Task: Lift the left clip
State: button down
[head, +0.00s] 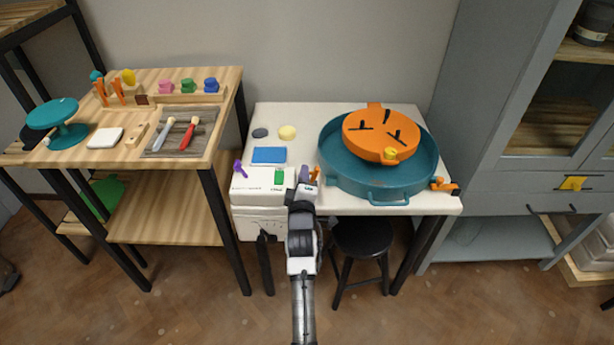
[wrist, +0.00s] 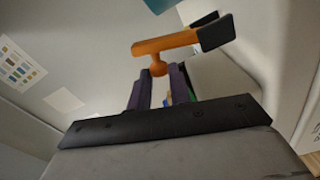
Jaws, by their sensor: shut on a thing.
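My gripper (head: 309,177) is at the table's front edge, just right of the white box's green patch. In the wrist view its two purple fingers (wrist: 160,84) are closed around the stem of an orange clip (wrist: 168,43). The clip has a crossbar with a dark pad at its right end. In the head view only a small orange bit of this clip (head: 315,173) shows beside the fingers. I cannot tell its height above the table. A second orange clip (head: 445,185) sits at the right edge of the teal basin.
The teal basin (head: 386,197) holds an orange round piece (head: 372,147) with dark marks. A white box (head: 258,187), a purple item (head: 240,168), a blue block (head: 269,155) and two small round pieces are left of my gripper. A black stool (head: 362,238) stands below.

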jog(key=shift+a+n, duration=0.35)
jog(key=shift+n, duration=0.25)
jog(key=c, duration=1.3)
grip_release()
jog(key=shift+f, duration=0.15)
